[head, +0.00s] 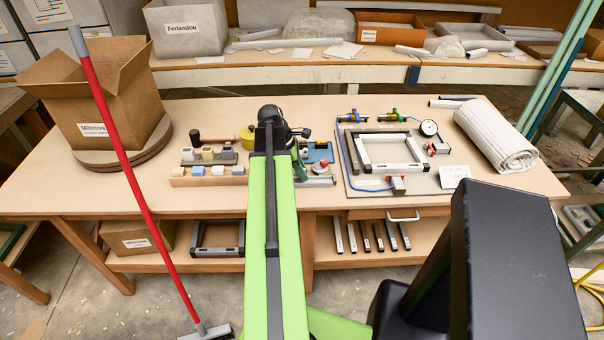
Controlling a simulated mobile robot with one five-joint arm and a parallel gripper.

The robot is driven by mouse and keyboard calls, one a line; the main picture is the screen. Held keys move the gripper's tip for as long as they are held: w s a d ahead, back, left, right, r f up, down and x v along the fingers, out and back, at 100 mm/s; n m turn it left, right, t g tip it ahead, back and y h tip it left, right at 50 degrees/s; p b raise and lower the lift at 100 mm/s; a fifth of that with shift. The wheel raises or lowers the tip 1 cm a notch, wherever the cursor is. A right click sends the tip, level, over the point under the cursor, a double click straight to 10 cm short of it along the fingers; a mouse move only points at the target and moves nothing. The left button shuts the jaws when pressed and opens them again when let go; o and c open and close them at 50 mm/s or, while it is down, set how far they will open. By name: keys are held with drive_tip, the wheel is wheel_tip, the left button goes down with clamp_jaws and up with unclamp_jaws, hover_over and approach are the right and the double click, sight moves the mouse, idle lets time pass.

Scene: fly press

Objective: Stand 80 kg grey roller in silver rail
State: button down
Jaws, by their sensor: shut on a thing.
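My gripper (299,150) is at the far end of my green arm, over the middle of the table (110,195). The arm hides most of it. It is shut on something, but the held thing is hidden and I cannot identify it. Left of the arm, a grey rail (190,162) holds small pale, cream and grey blocks or rollers. A wooden rail (185,182) in front holds several pale blue-white pieces. Another grey rail (318,182) shows partly right of the arm, near a red-topped item (322,167). I cannot read any weight marks or tell which piece is the 80 kg roller.
A board with a metal frame (390,150) and gauge (428,128) lies right, beside a rolled cloth (496,135). An open carton (95,100) stands left. A red-handled broom (135,185) leans in front.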

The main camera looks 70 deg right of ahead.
drive_tip(key=shift+f, duration=0.2)
drive_tip(key=shift+f+b, duration=0.45)
drive_tip(key=shift+b, duration=0.2)
drive_tip(key=shift+a+f, duration=0.15)
drive_tip(key=shift+a, duration=0.05)
